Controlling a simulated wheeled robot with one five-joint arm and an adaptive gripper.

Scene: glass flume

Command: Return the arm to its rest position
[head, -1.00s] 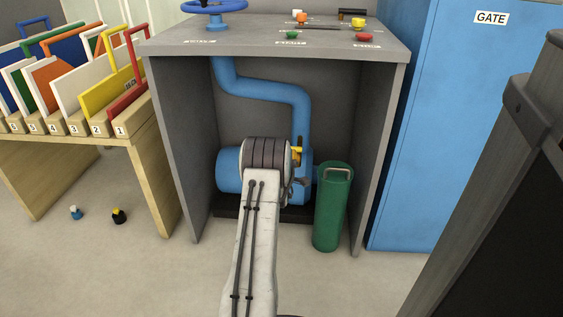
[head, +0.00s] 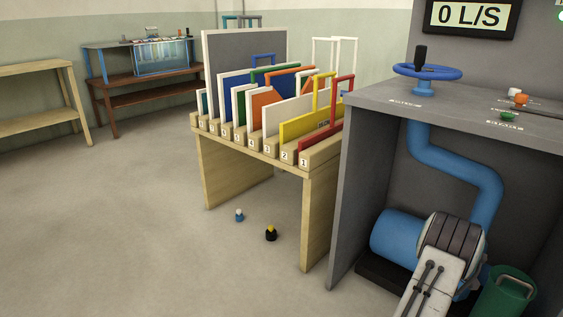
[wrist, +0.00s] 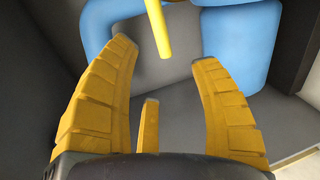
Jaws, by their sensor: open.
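In the head view my white arm reaches into the open front of the grey control bench. The wrist end covers part of the blue pump body (head: 398,236). The gripper fingers are hidden in the head view.
The grey bench (head: 375,150) has a blue handwheel (head: 427,73) on top. A green cylinder (head: 505,293) stands right of my arm. A wooden rack (head: 210,165) of coloured panels is to the left. Two small objects, one blue-white (head: 239,215) and one black-yellow (head: 271,233), lie on the floor. Open floor spreads left.

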